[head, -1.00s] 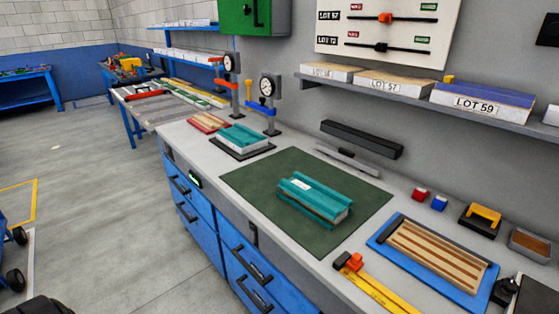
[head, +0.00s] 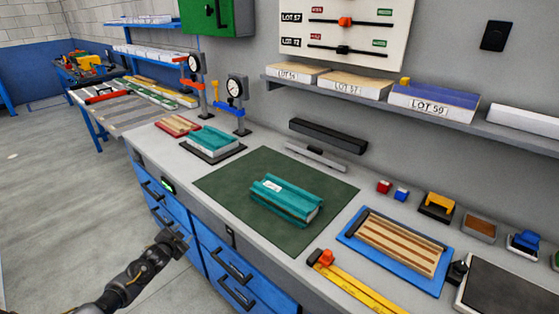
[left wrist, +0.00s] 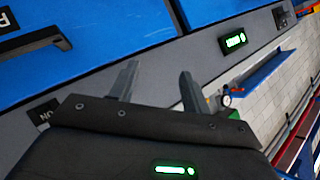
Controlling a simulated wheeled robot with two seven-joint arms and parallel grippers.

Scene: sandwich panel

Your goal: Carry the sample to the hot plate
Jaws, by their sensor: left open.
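A teal-topped sample block (head: 285,200) with a small white label lies on the dark green mat (head: 225,190) on the bench. A second teal-topped white block (head: 216,138) lies on a thin dark plate (head: 190,148) further back; I cannot tell whether this plate is the hot plate. A dark, light-edged plate (head: 510,290) is cut off at the lower right. My left gripper (head: 181,240) is in front of the drawers, apart from both blocks. Its two fingers (left wrist: 159,70) stand apart and empty in the left wrist view. My right gripper does not show.
A blue tray with a striped panel (head: 402,243) and a yellow rule (head: 355,286) lie right of the mat. Two dial gauges (head: 236,90) stand behind the second block. A shelf (head: 440,118) with lot-marked blocks overhangs the back. Blue drawers (head: 235,268) form the bench front.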

